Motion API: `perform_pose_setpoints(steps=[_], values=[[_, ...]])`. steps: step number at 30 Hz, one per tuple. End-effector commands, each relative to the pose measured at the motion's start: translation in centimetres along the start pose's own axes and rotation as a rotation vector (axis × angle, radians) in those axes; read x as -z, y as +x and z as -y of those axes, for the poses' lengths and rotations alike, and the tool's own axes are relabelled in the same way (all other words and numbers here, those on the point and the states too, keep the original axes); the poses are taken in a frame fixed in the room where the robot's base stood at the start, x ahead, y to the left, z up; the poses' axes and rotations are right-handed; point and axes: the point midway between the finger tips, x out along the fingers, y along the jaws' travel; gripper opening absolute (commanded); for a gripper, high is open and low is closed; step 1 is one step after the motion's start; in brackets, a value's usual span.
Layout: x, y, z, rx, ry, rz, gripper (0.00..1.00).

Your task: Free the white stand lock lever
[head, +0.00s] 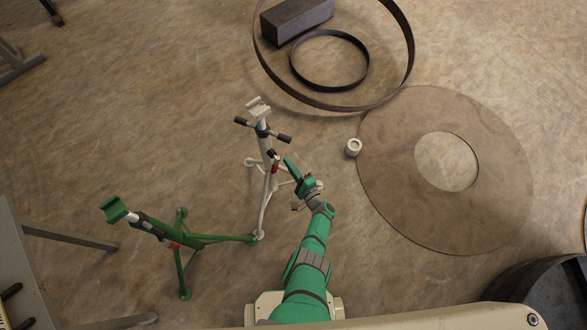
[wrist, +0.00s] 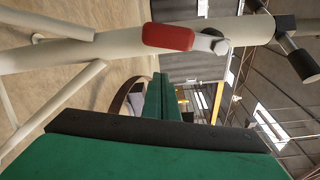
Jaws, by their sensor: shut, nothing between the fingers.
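The white stand (head: 264,143) stands upright on splayed legs left of my gripper, with a cross handle and a pale head on top. Its lock lever has a red grip (wrist: 167,37) and a metal pivot (wrist: 210,42), and lies along the white tube (wrist: 110,46). In the head view the red grip (head: 275,168) is small and partly hard to make out. My gripper (head: 289,162) is shut and empty, close to the right of the stand's column. In the wrist view its green fingers (wrist: 162,96) are together below the lever, with no clear contact.
A green stand (head: 180,237) is at left, near a grey bench edge. A large flat steel ring (head: 390,200) and a small white ring piece (head: 353,148) lie to the right. Steel hoops (head: 408,60) and a dark block (head: 297,18) are at the back.

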Motion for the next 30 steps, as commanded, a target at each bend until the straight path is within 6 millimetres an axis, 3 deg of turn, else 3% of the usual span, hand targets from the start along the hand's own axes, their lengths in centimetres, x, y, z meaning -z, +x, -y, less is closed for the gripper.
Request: perform_pose_setpoints(steps=[18,30], values=[[-3.1,-1.2,0.0,-0.001,-0.001,-0.003,0.00],[-3.6,-1.3,0.0,0.000,0.000,-0.003,0.00]])
